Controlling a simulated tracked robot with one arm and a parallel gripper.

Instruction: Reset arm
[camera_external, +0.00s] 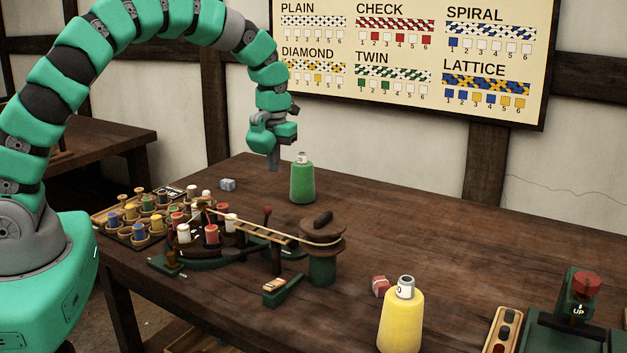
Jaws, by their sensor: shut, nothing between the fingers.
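My arm is teal and dark grey, and it arches from the left over the table. My gripper (274,166) points down and is shut, with nothing in it. It hangs above the back part of the brown wooden table (420,240), just left of a green bottle (302,183) with a pale cap. The fingertips appear apart from the bottle and from the table top. How near they are in depth I cannot tell.
A braiding device with red and white bobbins (212,234) stands left of centre, its cord reaching a wooden drum (323,262). A bobbin tray (100,216) is at left. A yellow bottle (401,318) and a red-knobbed green device (577,315) stand in front. The back right is clear.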

